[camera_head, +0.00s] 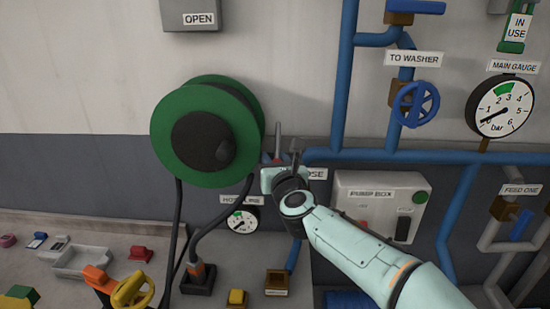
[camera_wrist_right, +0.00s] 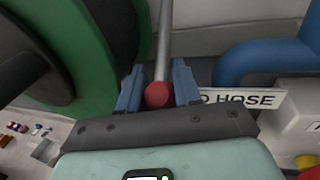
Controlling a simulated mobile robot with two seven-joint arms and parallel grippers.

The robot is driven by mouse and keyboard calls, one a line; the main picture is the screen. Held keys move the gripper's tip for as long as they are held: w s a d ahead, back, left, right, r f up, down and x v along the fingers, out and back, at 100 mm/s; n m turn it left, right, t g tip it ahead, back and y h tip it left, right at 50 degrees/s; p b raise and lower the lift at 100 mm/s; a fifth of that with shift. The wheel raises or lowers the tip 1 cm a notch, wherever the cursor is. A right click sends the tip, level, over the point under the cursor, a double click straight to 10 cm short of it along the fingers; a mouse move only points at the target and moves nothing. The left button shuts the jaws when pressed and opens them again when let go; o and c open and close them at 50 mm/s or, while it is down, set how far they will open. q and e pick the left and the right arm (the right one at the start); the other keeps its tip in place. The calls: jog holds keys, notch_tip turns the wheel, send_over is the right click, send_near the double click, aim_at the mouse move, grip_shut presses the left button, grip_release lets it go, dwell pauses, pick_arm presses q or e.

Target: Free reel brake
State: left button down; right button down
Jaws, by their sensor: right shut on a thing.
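The hose reel (camera_head: 208,131) is a green drum with a dark hub, mounted on the wall. Just right of it is a thin grey lever (camera_head: 278,141), which has a red ball knob (camera_wrist_right: 157,95) in the right wrist view. My right gripper (camera_wrist_right: 157,88) has its blue fingers on both sides of the knob and is shut on it. In the head view the same gripper (camera_head: 281,163) is right of the reel, and it hides most of the knob. The reel's green rim (camera_wrist_right: 90,65) fills the left of the wrist view. My left gripper is not in view.
A TO HOSE label (camera_wrist_right: 243,98) and a blue pipe (camera_wrist_right: 262,60) are close right of the gripper. A hose gauge (camera_head: 242,220) hangs below the reel. A bench (camera_head: 130,232) with small parts is lower left.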

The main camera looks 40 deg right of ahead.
jog(key=c, duration=1.1)
grip_release()
jog(key=b+v, duration=0.1)
jog(key=v, duration=1.2)
jog(key=shift+s+a+f, duration=0.1)
jog(key=shift+s+f, duration=0.05)
